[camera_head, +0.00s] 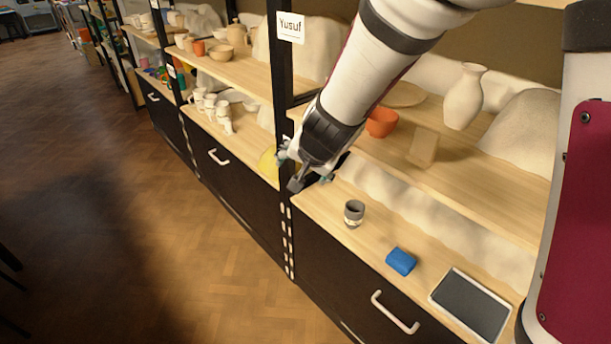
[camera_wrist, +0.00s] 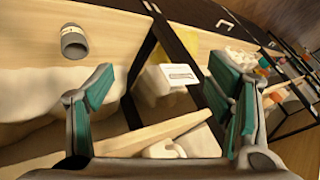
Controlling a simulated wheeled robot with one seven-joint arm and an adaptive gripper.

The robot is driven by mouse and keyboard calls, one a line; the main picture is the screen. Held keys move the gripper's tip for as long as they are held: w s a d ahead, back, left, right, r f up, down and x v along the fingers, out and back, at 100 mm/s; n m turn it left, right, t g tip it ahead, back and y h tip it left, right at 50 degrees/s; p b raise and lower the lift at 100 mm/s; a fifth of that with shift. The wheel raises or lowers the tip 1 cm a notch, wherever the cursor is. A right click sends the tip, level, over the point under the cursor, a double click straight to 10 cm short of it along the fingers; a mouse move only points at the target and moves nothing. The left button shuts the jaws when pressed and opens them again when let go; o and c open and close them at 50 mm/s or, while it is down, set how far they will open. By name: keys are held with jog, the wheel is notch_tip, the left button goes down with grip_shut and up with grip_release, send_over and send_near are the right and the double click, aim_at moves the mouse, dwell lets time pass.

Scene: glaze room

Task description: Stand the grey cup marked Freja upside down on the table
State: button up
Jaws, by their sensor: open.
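A small cup (camera_head: 354,213), dark grey over a paler band at its base, stands alone on the wooden counter (camera_head: 335,200). Its dark round end faces up and looks like the open mouth. In the wrist view the cup (camera_wrist: 74,42) is at the upper left, apart from the fingers. I cannot read any name on it. My gripper (camera_head: 309,181) is open above the counter, left of and behind the cup, near the black shelf post. Its teal-padded fingers show in the wrist view (camera_wrist: 165,92) with nothing held between them.
A blue block (camera_head: 401,261) and a dark tablet-like panel (camera_head: 470,304) lie right of the cup. A black post (camera_head: 281,100) with a "Yusuf" sign (camera_head: 290,27) is close to my gripper. The upper shelf holds an orange bowl (camera_head: 381,122) and a vase (camera_head: 465,97). Several white mugs stand left.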

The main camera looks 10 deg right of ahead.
jog(key=w+f+m+h+b, duration=0.1)
jog(key=w+f+h+b, duration=0.25)
jog(key=f, duration=0.75)
jog(key=m+t+h+b, duration=0.3)
jog(key=m+h+b, duration=0.1)
jog(key=h+b, duration=0.85)
send_near(347, 220)
jog(key=p, duration=0.1)
jog(key=shift+b+x, duration=0.7)
jog(key=shift+x, duration=5.45)
jog(key=shift+f, duration=0.1)
jog(key=c, duration=1.2)
jog(key=shift+c, duration=0.2)
